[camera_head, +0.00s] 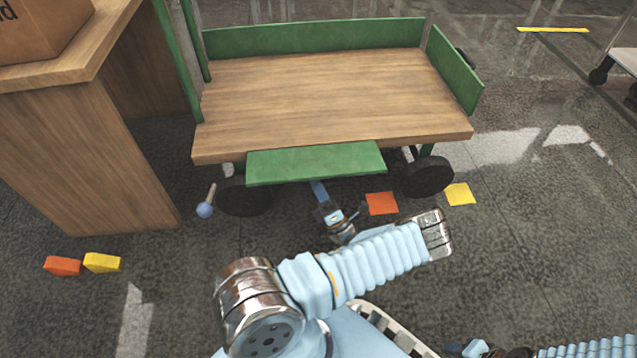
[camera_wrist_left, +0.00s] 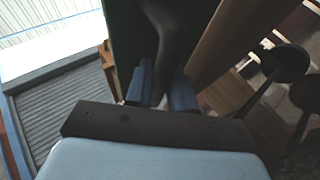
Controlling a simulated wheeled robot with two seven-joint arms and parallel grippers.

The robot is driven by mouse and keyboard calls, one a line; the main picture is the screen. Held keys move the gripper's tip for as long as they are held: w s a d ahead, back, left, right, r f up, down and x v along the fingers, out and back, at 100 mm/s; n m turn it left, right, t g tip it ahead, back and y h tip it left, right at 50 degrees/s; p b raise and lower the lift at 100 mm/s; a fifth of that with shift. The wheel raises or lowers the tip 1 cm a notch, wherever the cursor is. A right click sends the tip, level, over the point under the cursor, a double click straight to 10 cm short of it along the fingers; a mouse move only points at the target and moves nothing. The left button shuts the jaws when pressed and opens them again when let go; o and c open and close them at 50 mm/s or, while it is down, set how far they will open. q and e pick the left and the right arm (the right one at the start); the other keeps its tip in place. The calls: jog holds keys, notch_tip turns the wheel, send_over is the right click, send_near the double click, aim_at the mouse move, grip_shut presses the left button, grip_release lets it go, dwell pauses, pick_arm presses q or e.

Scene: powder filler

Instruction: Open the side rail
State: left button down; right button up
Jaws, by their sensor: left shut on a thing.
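The cart's green side rail (camera_head: 315,163) is at the near edge of the wooden deck, tilted outward and overlapping the deck's front face. My left gripper (camera_head: 318,188) reaches up to the rail's lower edge from the front. In the left wrist view, its blue fingers (camera_wrist_left: 160,85) are shut on a dark, curved part (camera_wrist_left: 165,35), seemingly of the side rail. A dark green panel (camera_wrist_left: 125,35) fills the space behind it. The fingertips are partly hidden by the rail in the head view. Parts of my right arm show at the bottom right; its gripper's jaws cannot be made out.
The cart deck (camera_head: 320,95) is empty, with green rails (camera_head: 315,36) at the back and right. A wooden table (camera_head: 75,150) with a cardboard box (camera_head: 40,28) stands at left. Orange and yellow blocks (camera_head: 103,262) lie on the floor. A blue-ended lever (camera_head: 205,209) is near the left wheel.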

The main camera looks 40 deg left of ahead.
pick_arm(q)
jog(key=shift+r, duration=0.1)
jog(key=c, duration=1.1)
grip_release()
jog(key=shift+o, duration=0.2)
jog(key=v, duration=0.7)
jog(key=shift+f, duration=0.25)
jog(key=shift+d, duration=0.15)
